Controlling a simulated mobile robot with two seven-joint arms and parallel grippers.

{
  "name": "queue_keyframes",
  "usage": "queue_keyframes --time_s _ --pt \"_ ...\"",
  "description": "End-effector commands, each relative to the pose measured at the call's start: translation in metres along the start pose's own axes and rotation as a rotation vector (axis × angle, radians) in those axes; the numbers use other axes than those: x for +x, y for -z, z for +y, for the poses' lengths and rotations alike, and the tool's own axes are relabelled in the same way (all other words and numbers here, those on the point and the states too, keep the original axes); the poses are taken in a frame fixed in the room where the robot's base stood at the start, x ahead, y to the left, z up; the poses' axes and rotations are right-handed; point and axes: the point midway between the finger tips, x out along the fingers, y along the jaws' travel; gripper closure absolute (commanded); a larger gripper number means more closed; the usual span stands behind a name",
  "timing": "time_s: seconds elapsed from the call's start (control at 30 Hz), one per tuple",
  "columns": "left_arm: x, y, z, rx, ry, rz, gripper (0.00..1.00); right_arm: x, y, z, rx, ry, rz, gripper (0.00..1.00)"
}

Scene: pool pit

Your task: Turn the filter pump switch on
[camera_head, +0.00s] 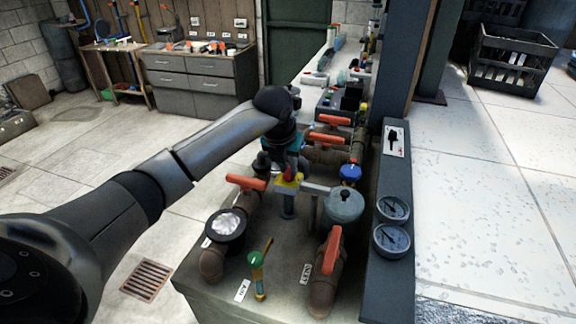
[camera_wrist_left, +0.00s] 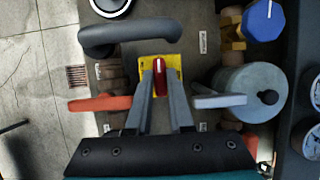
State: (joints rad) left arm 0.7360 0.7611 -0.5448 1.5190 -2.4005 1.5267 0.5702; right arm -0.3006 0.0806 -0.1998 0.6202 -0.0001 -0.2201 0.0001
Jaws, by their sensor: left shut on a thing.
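The filter pump switch is a red knob (camera_wrist_left: 160,74) on a yellow plate (camera_wrist_left: 175,63), in the middle of the left wrist view. In the head view its yellow plate (camera_head: 288,183) shows among the pipes, and my gripper hides most of the knob. My left gripper (camera_wrist_left: 160,88) points down at the switch, its two fingers on either side of the red knob and shut on it. In the head view my left gripper (camera_head: 287,172) reaches in from the left, over the pump bench. My right gripper is in neither view.
Orange-handled valves (camera_head: 246,183) stand close around the switch. A grey-lidded filter pot (camera_head: 344,203) is to its right, with a blue knob (camera_head: 350,173) behind. Two gauges (camera_head: 391,240) sit on a dark panel at the right. Open tiled floor lies to the left.

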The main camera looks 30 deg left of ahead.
Motion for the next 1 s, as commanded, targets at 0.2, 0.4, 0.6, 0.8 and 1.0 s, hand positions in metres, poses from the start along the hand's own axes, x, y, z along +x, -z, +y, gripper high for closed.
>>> queue_keyframes --time_s 0.2,0.4,0.6,0.8,1.0 --pt "0.0 0.0 0.0 0.001 0.0 -0.001 1.0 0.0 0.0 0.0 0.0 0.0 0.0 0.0" --pt "0.0 0.0 0.001 0.029 0.011 -0.001 1.0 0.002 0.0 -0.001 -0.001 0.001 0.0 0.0" --pt "0.0 -0.001 0.002 0.121 0.048 -0.002 1.0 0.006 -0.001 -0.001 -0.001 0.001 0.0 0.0" --pt "0.0 -0.001 0.004 0.273 0.112 -0.003 1.0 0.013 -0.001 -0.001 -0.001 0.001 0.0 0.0" --pt "0.0 -0.002 0.004 0.447 0.186 -0.003 1.0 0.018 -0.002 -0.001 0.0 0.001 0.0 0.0"
